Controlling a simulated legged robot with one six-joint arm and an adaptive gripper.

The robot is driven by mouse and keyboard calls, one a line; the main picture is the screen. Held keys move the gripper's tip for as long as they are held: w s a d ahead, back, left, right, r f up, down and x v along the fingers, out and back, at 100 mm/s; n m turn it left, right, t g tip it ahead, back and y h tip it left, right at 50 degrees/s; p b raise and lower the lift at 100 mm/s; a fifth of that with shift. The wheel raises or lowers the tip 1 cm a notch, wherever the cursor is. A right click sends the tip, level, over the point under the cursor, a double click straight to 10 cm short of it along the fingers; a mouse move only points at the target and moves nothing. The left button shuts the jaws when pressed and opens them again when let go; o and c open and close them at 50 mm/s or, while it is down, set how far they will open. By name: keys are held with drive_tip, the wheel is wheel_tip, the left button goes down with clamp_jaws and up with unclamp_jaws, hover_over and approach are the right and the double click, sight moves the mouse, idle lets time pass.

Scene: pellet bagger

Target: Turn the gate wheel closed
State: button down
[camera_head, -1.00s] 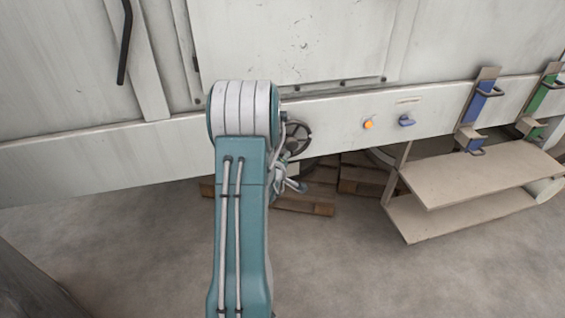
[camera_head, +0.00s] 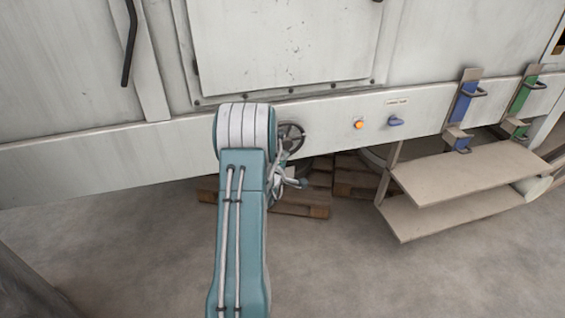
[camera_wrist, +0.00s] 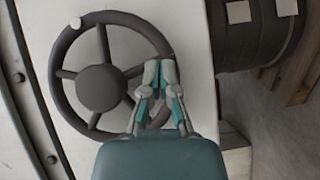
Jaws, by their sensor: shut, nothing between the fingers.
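The gate wheel (camera_wrist: 98,88) is a dark spoked handwheel with a round hub on the pale machine panel. A light knob sits on its rim at the upper left in the wrist view. The wheel also shows in the head view (camera_head: 292,137), just right of my arm's elbow and partly hidden by it. My gripper (camera_wrist: 158,72) is shut and empty. Its fingertips lie over the right part of the wheel, in front of a gap between spokes near the rim. I cannot tell whether they touch it.
An orange button (camera_head: 359,124) and a blue selector knob (camera_head: 396,121) are on the panel right of the wheel. Wooden pallets (camera_head: 300,205) lie on the floor below. A shelf (camera_head: 465,170) juts out at the right. The front floor is clear.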

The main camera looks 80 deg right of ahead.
sight(301, 145)
drive_tip(key=shift+s+d+n+h, duration=0.1)
drive_tip(key=shift+s+n+h, duration=0.35)
drive_tip(key=shift+n, duration=0.25)
drive_tip(key=shift+s+d+f+n+h, duration=0.15)
drive_tip(key=shift+d+n+h, duration=0.1)
drive_tip(key=shift+d+n, duration=0.2)
drive_tip(key=shift+s+d+n+h, duration=0.25)
drive_tip(key=shift+d+n+h, duration=0.25)
drive_tip(key=shift+n, duration=0.25)
drive_tip(key=s+n+h, duration=0.1)
drive_tip(key=n, duration=0.1)
drive_tip(key=r+n+h, duration=0.1)
drive_tip(key=n, duration=0.1)
drive_tip(key=shift+s+d+r+t, duration=0.1)
drive_tip(key=shift+s+r+t, duration=0.05)
drive_tip(key=shift+s+t, duration=0.25)
drive_tip(key=shift+s+d+r+n+h, duration=0.15)
drive_tip(key=shift+s+r, duration=0.1)
drive_tip(key=shift+r, duration=0.2)
drive_tip(key=shift+s+r+n+h, duration=0.15)
drive_tip(key=shift+s+r, duration=0.1)
drive_tip(key=shift+r, duration=0.2)
drive_tip(key=shift+s+d+r, duration=0.1)
drive_tip(key=shift+r, duration=0.05)
